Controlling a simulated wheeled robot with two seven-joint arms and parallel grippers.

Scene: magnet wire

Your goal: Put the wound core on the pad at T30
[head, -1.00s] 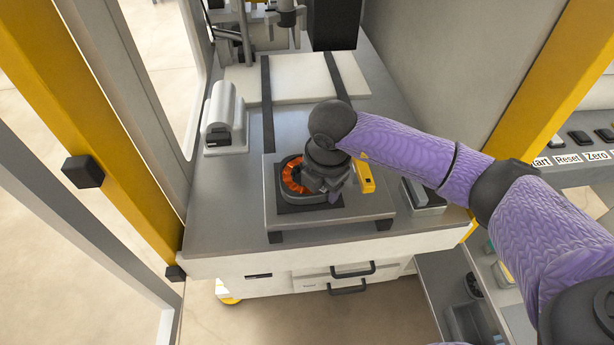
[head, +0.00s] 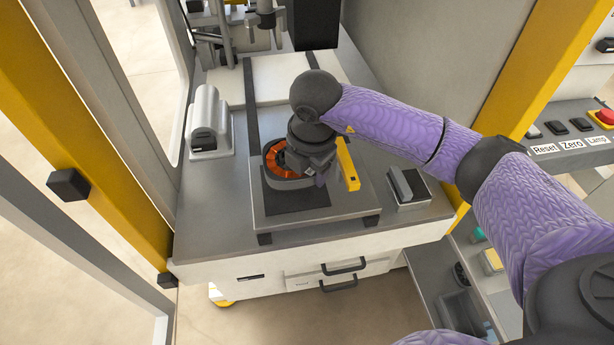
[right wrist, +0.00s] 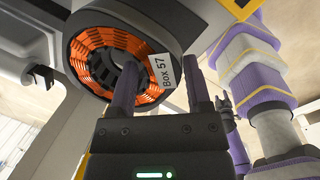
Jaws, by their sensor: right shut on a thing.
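The wound core (head: 276,160), a dark ring with orange windings inside, is held over a grey plate on the bench. My right gripper (right wrist: 162,66) is shut on the ring's wall, one finger at the central hole and one outside. In the head view my right gripper (head: 319,172) partly covers the core. A dark square pad (head: 298,202) lies on the plate below and in front of the core. No T30 marking is readable.
The grey plate (head: 340,205) stands on dark feet near the bench's front edge. A white and grey device (head: 208,122) is at left, a small dark-topped box (head: 408,187) at right. A white board (head: 285,80) and press-like equipment stand behind. A button panel (head: 575,140) is at far right.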

